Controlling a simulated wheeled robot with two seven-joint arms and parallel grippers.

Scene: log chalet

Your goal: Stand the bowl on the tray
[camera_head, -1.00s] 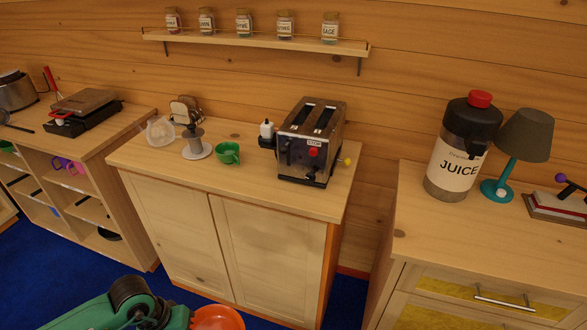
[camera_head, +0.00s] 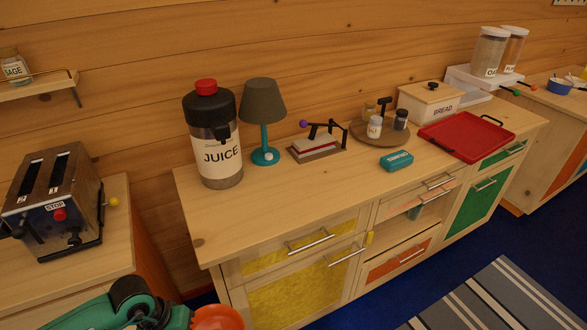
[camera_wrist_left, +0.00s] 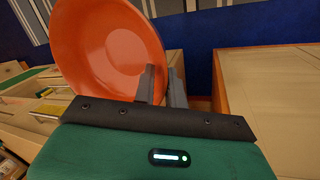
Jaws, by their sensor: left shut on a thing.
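An orange bowl (camera_head: 218,318) shows at the bottom edge of the head view, partly cut off by the frame. In the left wrist view the bowl (camera_wrist_left: 112,48) appears tilted, with its inside facing the camera. My left gripper (camera_wrist_left: 162,85) is shut on its rim. In the head view my green left arm comes in at the bottom left, beside the bowl. A red tray (camera_head: 462,137) with raised handles lies on the right part of the long counter, away from the bowl. It looks empty. My right gripper is not in view.
The long counter (camera_head: 300,200) holds a juice dispenser (camera_head: 213,140), a lamp (camera_head: 264,115), a press-like device (camera_head: 318,145), a round board with small jars (camera_head: 378,132), a teal box (camera_head: 396,161) and a bread box (camera_head: 430,103). A toaster (camera_head: 60,200) stands left. Blue floor lies in front.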

